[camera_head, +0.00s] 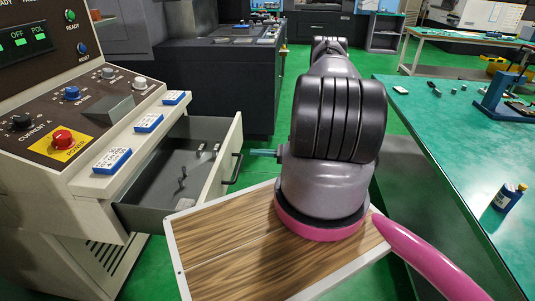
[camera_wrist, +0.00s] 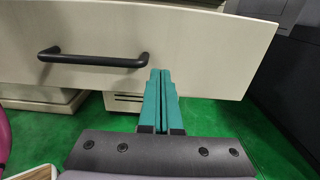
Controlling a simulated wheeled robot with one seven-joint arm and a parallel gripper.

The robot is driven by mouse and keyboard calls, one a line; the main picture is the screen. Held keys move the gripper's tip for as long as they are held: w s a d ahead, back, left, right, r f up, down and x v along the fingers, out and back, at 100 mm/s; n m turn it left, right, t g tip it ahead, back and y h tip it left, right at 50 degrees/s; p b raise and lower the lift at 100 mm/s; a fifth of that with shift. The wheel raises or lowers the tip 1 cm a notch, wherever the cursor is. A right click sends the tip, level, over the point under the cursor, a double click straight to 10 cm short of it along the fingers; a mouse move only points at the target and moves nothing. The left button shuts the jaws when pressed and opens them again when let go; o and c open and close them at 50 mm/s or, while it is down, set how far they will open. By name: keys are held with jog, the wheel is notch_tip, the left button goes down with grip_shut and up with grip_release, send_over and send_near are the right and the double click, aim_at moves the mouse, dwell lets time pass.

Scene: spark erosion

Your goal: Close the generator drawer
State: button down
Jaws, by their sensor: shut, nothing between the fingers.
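The generator drawer (camera_head: 165,170) is pulled out of the beige generator cabinet (camera_head: 62,190), with a few small items inside. Its beige front shows in the wrist view (camera_wrist: 215,50), with a black bar handle (camera_wrist: 95,58) left of my fingers. The handle also shows in the head view (camera_head: 236,170). My gripper (camera_wrist: 160,72) has its teal fingers pressed together and empty. They point at the lower part of the drawer front, right of the handle. In the head view my gripper (camera_head: 254,152) is close to the front; I cannot tell whether it touches.
The generator panel has a red power button (camera_head: 63,139) and knobs. Several blue-labelled blocks (camera_head: 149,123) lie on its ledge. Green floor (camera_wrist: 225,130) shows below the drawer.

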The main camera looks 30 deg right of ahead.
aim_at(233, 151)
jog(key=x, duration=0.6)
jog(key=shift+w+a, duration=0.2)
jog(key=shift+a, duration=0.05)
jog(key=x, duration=2.4)
jog(key=shift+w+a, duration=0.2)
jog(key=shift+a, duration=0.15)
jog(key=shift+w+a+r, duration=0.1)
jog(key=shift+r, duration=0.05)
